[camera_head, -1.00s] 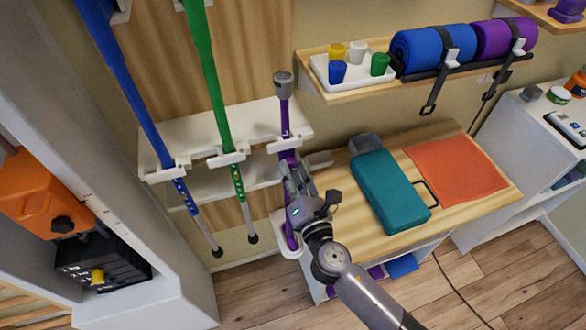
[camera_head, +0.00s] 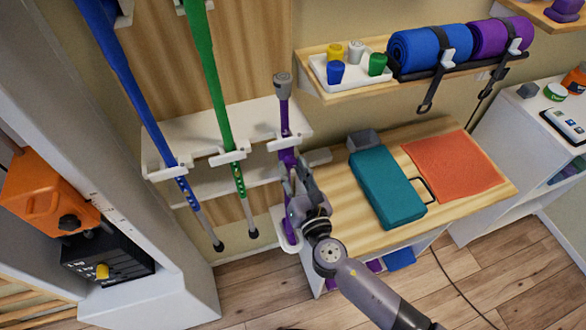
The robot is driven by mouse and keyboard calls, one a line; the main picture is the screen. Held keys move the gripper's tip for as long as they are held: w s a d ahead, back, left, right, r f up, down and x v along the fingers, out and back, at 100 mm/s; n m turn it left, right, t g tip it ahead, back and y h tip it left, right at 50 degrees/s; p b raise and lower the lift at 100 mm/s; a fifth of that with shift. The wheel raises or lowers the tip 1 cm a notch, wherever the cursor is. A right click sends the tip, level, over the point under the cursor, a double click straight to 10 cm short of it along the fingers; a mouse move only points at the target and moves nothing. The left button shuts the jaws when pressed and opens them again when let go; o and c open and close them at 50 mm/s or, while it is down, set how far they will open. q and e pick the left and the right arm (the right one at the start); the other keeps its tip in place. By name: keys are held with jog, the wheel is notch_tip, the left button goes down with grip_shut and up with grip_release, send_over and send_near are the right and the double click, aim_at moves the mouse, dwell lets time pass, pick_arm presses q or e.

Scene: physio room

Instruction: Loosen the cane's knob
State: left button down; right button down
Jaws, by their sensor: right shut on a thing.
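The purple cane (camera_head: 284,117) stands upright in the white rack at the centre, with a grey top end and its foot in a white holder (camera_head: 287,243) below. My right gripper (camera_head: 291,172) is at the cane's middle, just under the rack's clip, and is shut on a part there. The fingers and wrist hide that part, so the knob itself cannot be made out. My left gripper is not in view.
A blue crutch (camera_head: 140,100) and a green crutch (camera_head: 212,90) hang in the rack to the left. A wooden table (camera_head: 440,209) with a teal case (camera_head: 386,188) and an orange cloth (camera_head: 455,166) stands to the right. A shelf with cups and rolled mats (camera_head: 431,49) is above it.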

jog(key=shift+f, duration=0.2)
jog(key=c, duration=1.6)
grip_release()
jog(key=o, duration=0.4)
jog(key=shift+r, duration=0.1)
jog(key=shift+c, duration=0.2)
jog(key=v, duration=1.2)
